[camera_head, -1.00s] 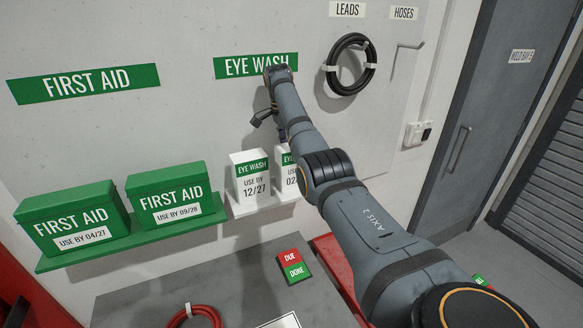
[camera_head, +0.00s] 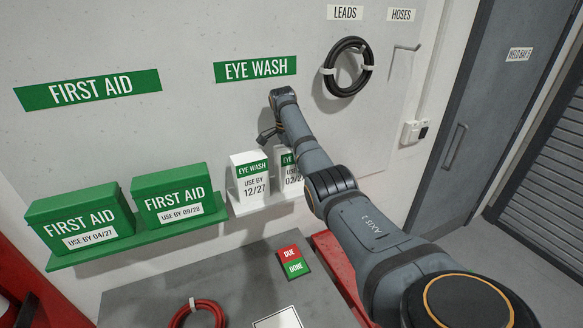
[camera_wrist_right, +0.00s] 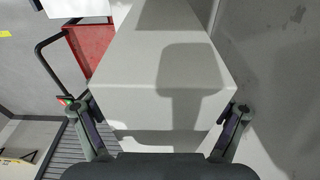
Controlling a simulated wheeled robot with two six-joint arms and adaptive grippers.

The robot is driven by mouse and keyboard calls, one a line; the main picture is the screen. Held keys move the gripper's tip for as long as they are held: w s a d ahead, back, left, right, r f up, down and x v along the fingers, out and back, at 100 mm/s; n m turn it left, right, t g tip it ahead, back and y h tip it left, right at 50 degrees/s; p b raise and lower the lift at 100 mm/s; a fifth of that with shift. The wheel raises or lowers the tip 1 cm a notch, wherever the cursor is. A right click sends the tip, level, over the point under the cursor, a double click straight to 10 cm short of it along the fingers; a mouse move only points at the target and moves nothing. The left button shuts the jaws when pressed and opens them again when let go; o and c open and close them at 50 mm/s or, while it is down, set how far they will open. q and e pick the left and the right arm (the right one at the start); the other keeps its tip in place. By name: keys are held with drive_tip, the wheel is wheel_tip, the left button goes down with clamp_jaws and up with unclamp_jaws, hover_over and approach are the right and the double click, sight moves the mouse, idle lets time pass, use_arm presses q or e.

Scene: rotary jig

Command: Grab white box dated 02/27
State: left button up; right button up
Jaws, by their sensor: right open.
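The white box dated 02/27 (camera_head: 291,173) stands on the small shelf under the EYE WASH sign, partly hidden behind my right arm. A similar white box dated 12/27 (camera_head: 251,181) stands to its left. My right gripper (camera_head: 266,136) is open and empty, above the two boxes and near the wall. In the right wrist view its fingers (camera_wrist_right: 163,106) are spread on either side of a pale, box-shaped surface, with a shadow on it. No date can be read there, and contact cannot be told. My left gripper is not in view.
Two green first aid boxes, dated 04/27 (camera_head: 84,223) and 09/28 (camera_head: 174,197), stand on a green shelf (camera_head: 135,240) to the left. Below are a grey worktop (camera_head: 240,275), a red-green DUE/DONE block (camera_head: 294,261) and a red coil (camera_head: 200,308).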

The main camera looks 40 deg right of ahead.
drive_tip(key=shift+f, duration=0.15)
drive_tip(key=shift+c, duration=0.4)
drive_tip(key=c, duration=1.6)
drive_tip(key=shift+r, duration=0.25)
drive_tip(key=shift+w+d+r+b, duration=0.1)
drive_tip(key=shift+r+b, duration=0.2)
wheel_tip(320, 180, up, 9)
drive_tip(key=shift+f+b, duration=0.2)
drive_tip(key=shift+b, duration=0.5)
drive_tip(key=shift+r, duration=0.45)
